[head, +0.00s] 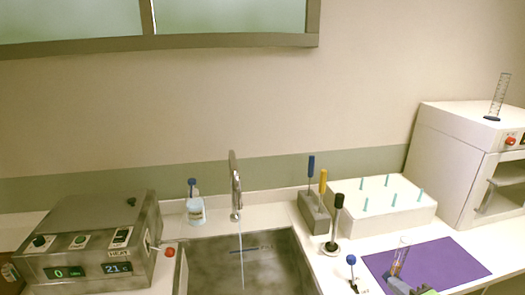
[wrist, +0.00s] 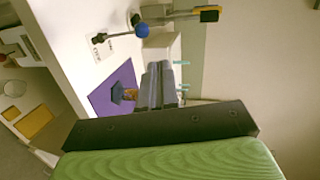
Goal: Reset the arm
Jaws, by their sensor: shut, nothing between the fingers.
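My gripper (wrist: 159,86) shows in the wrist view as two grey fingers pressed together. Nothing is between them. The fingers point toward the counter, beside a small glass vessel (head: 399,260) with orange contents on the purple mat (head: 446,262). In the wrist view, the vessel's dark blue base (wrist: 119,94) is just left of the fingers, which partly hide the vessel. I cannot tell the distance between them.
A sink (head: 250,266) with a running tap (head: 236,190) is centre. A grey instrument (head: 95,240) stands left. Tools with blue, yellow and black handles, a white rack (head: 380,207) with teal pegs and a white machine (head: 465,160) stand right. A bottle (head: 195,208) stands behind the sink.

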